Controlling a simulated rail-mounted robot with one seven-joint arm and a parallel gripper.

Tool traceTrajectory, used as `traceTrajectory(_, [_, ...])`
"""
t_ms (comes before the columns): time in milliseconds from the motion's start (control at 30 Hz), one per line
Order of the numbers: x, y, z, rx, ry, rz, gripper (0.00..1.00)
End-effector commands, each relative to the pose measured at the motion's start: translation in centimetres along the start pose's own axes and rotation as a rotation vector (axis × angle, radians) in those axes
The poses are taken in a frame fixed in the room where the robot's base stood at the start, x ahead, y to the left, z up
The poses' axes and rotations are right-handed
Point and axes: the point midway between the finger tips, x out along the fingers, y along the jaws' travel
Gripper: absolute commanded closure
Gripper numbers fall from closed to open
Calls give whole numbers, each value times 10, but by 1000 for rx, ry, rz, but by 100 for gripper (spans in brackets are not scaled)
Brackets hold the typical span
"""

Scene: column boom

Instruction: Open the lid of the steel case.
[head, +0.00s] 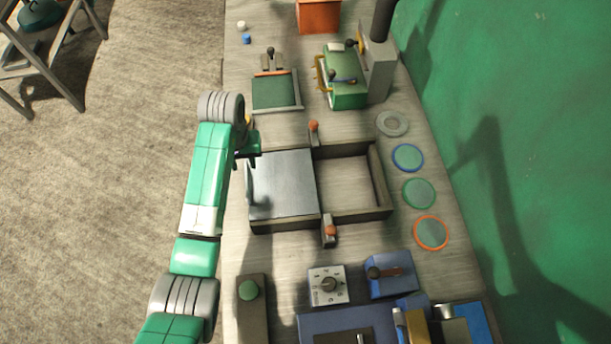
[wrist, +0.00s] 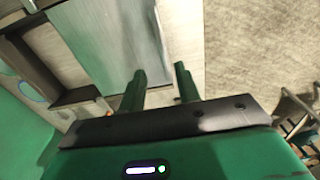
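The case (head: 384,183) is a low rectangular frame in the middle of the bench. A flat grey steel lid (head: 283,184) covers its left half; the right half is open and looks empty. A pale upright bar (head: 249,185) shows at the lid's left edge. My gripper (head: 250,146) is near the lid's far left corner. In the wrist view my gripper (wrist: 160,85) has its two green fingers apart with nothing visible between them. The lid (wrist: 110,45) lies beyond the left finger. I cannot tell whether the fingers touch it.
Orange-tipped levers (head: 313,127) stand at the case's far and near sides. A green box (head: 345,88) with a yellow handle and a green panel (head: 275,91) stand beyond. Several coloured discs (head: 408,157) lie right. A dial box (head: 328,285) is nearer.

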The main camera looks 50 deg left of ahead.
Motion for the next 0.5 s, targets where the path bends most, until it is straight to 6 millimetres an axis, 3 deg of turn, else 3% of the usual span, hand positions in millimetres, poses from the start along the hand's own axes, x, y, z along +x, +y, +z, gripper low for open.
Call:
traceTrajectory(67, [5, -8, 4, -15, -26, -6, 67])
traceTrajectory(233, [14, -7, 4, -13, -27, -6, 67])
traceTrajectory(500, [65, -7, 5, -12, -24, -5, 67])
